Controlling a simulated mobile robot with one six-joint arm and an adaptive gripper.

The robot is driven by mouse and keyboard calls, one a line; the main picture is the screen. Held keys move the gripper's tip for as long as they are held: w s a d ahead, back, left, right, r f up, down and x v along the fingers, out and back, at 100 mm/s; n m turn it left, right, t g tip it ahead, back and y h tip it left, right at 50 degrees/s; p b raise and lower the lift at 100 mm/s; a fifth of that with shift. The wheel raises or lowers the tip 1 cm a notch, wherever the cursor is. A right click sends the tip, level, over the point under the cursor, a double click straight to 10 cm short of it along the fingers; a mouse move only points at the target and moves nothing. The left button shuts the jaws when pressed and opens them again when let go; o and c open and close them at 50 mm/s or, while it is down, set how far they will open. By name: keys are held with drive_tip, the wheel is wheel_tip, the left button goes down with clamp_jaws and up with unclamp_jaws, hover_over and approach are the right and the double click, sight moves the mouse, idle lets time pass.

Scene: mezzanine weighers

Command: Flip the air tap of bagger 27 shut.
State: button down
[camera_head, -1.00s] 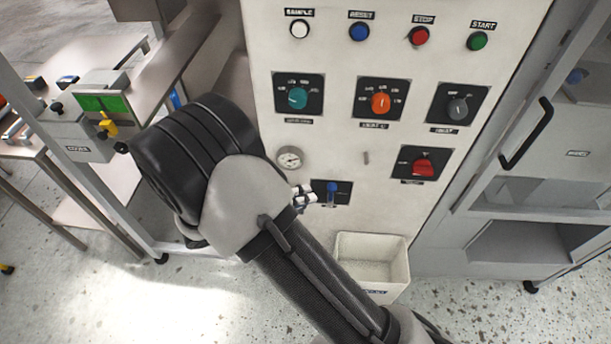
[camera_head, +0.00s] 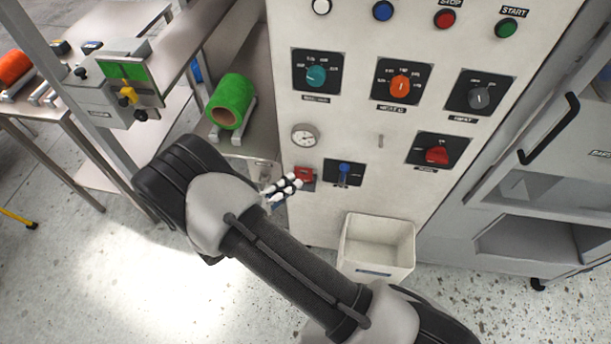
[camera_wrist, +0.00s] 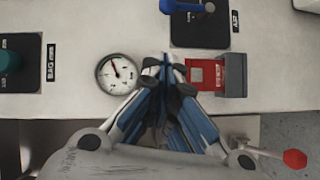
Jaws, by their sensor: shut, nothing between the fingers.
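The air tap is a blue lever (camera_head: 344,170) on a small black plate (camera_head: 357,180), low on the white bagger panel. In the wrist view the blue lever (camera_wrist: 188,6) is partly cut by the top edge, and its plate (camera_wrist: 215,32) carries an AIR label. In the head view the lever runs roughly up and down. My gripper (camera_head: 297,182) is shut and empty, left of the tap and apart from it, in front of a red fitting (camera_head: 306,174). In the wrist view my closed fingertips (camera_wrist: 165,68) lie between the gauge and the red fitting (camera_wrist: 206,75).
A round gauge (camera_head: 305,137) sits above the tap's left. A red knob (camera_head: 437,155) is to the right, with teal (camera_head: 316,76) and orange (camera_head: 400,86) dials above. A white bin (camera_head: 378,245) hangs below.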

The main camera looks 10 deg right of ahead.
sight(344, 172)
drive_tip(key=w+d+f+b, duration=0.1)
drive_tip(key=w+d, duration=0.4)
drive_tip(key=d, duration=0.6)
drive_tip(key=shift+f+b, duration=0.4)
drive_tip(key=shift+b, duration=0.25)
drive_tip(key=shift+s+r, duration=0.1)
drive_tip(key=shift+d+r+m, duration=0.15)
drive_tip(key=shift+d+m, duration=0.1)
drive_tip(key=shift+m, duration=0.05)
